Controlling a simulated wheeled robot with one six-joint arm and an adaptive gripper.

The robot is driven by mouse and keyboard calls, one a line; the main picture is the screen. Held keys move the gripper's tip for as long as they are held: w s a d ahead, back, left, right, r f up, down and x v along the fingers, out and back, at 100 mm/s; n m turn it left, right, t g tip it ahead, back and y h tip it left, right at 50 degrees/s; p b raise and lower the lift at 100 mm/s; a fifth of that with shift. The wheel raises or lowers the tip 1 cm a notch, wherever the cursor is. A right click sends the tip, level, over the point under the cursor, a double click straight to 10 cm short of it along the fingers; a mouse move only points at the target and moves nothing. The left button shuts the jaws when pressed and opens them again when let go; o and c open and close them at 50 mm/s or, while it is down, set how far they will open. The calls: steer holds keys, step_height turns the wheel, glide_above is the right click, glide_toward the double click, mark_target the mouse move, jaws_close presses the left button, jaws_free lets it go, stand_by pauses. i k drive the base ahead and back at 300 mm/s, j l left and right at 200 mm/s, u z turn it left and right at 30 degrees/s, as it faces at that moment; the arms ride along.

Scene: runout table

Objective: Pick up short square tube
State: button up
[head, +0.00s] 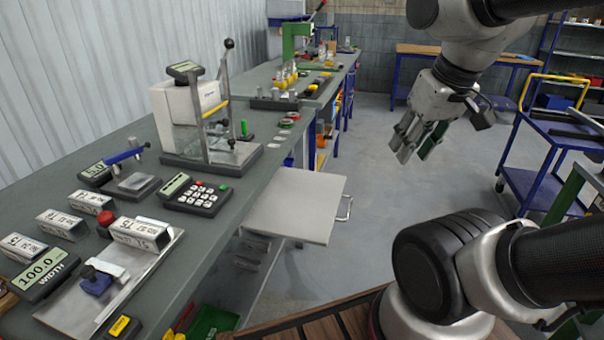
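My gripper (416,150) hangs in the air over the open floor, right of the bench and well away from it. Its two fingers point down, stand apart and hold nothing. Several short, pale, box-shaped pieces with dark printed markings lie on the left bench. One piece (138,233) lies on a metal plate (160,258) beside a red knob. Others lie further left: one piece (92,202), another (61,224) and a third (22,248). I cannot tell for sure which is the short square tube, as their ends are too small to make out.
A display marked 100.0 WIDTH (46,275) and a blue clamp (97,281) sit near the plate. A keypad unit (196,194) and a tall white instrument (190,115) stand behind. A pale flap (297,205) juts from the bench. A blue cart (540,185) stands right.

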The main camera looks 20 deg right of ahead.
mark_target(152, 238)
steer(key=k+l+z, duration=0.15)
steer(key=k+l, duration=0.2)
steer(key=u, duration=1.25)
steer(key=i+l+u, duration=0.15)
steer(key=i+l, duration=0.2)
steer(key=i, duration=0.2)
